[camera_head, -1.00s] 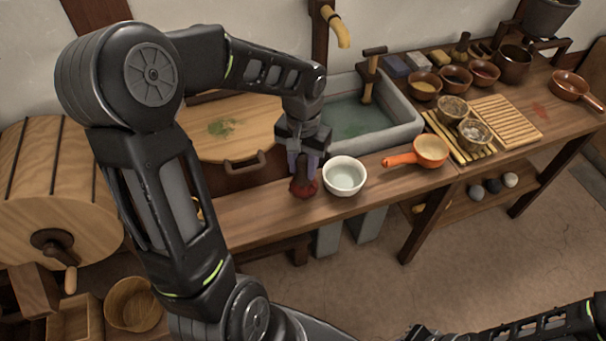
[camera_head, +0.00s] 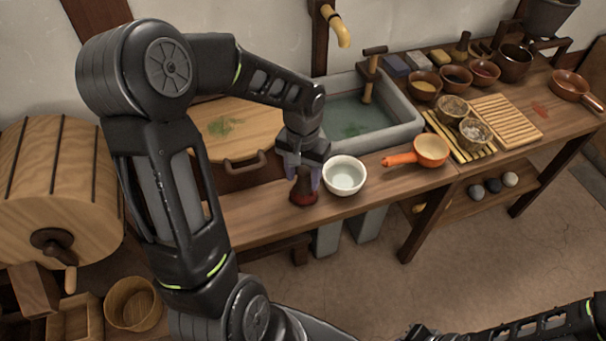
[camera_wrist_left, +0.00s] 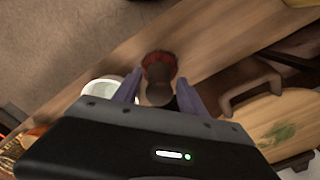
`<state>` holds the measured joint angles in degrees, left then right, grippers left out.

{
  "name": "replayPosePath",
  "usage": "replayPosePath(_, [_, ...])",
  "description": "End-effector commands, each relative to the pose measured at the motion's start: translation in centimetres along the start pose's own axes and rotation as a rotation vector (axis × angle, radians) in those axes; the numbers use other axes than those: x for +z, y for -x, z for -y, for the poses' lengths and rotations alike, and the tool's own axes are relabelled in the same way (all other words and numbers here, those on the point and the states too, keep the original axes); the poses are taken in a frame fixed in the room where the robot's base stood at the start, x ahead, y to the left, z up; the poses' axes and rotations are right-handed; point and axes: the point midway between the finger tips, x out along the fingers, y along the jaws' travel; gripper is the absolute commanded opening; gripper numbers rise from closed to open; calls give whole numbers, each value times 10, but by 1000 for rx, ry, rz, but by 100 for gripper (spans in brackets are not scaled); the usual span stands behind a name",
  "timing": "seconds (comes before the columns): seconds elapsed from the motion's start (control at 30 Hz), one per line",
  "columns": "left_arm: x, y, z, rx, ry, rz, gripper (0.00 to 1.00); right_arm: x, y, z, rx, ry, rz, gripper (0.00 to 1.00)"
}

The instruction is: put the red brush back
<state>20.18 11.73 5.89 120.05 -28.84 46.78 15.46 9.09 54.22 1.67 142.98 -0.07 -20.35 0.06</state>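The red brush (camera_head: 303,197) stands upright on the front strip of the wooden counter, its red bristles down and its dark handle up. It also shows in the left wrist view (camera_wrist_left: 158,66), handle towards the camera. My left gripper (camera_head: 303,176) is just above the brush, pointing down, with its two purple fingers apart on either side of the handle top. In the left wrist view a gap shows between the fingers (camera_wrist_left: 160,88) and the handle. My right arm shows dark at the lower right edge, and its finger state cannot be made out.
A white bowl (camera_head: 344,176) stands close right of the brush. An orange-handled pan (camera_head: 431,151) is further right. Behind are a stone sink (camera_head: 404,131) and a round wooden lid (camera_head: 248,125). Bowls and a slatted rack (camera_head: 506,121) fill the right side.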

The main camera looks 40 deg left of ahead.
Motion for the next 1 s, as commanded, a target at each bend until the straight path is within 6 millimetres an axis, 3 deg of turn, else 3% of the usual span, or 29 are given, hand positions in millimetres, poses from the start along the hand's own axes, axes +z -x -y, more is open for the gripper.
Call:
replayPosePath(0.47, [-1,11,0,-1,1,-2,53,0,2,1,0,0,0,0])
replayPosePath(1.0, [-1,110,0,0,0,-3,53,0,1,0,0,0,0,0])
